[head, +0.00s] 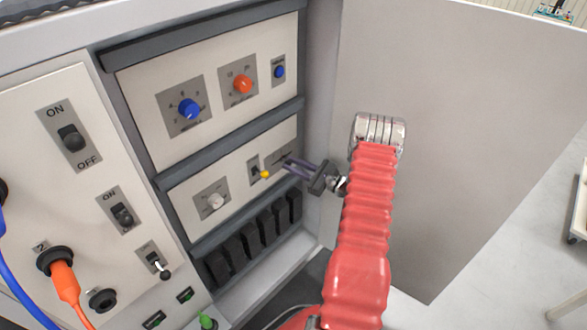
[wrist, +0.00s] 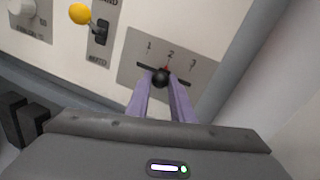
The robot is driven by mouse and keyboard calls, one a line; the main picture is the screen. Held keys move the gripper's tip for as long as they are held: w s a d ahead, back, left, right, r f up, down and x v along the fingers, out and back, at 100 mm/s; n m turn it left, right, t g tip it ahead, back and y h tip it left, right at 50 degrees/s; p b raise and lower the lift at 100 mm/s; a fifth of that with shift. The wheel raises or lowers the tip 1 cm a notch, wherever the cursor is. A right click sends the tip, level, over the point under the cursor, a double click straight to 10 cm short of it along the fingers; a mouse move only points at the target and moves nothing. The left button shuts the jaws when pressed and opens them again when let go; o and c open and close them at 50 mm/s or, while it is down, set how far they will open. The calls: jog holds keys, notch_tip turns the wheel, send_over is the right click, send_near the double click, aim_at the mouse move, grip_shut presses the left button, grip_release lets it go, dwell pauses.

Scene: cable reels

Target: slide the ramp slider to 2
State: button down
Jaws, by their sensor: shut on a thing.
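The ramp slider's grey plate (wrist: 204,63) shows in the wrist view with a dark horizontal slot and the marks 1, 2 and 3. Its round black knob (wrist: 160,78) sits below and slightly left of the 2, close to a small red mark by the 2. My gripper (wrist: 162,84) has its two purple fingers on either side of the knob and is shut on it. In the head view my gripper (head: 287,165) reaches from the right to the lower panel, where its fingers hide most of the slider.
A yellow-tipped toggle (wrist: 80,13) stands left of the slider, close to my fingers. A pale knob (head: 215,202) is further left. Dark blocks (head: 253,240) line up below the panel. The large open grey door (head: 450,130) stands behind my arm at right.

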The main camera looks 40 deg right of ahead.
jog(key=c, duration=1.5)
grip_release()
jog(key=shift+c, duration=0.2)
jog(key=shift+s, duration=0.1)
jog(key=v, duration=1.3)
jog(key=shift+s, duration=0.35)
jog(key=shift+d+f, duration=0.15)
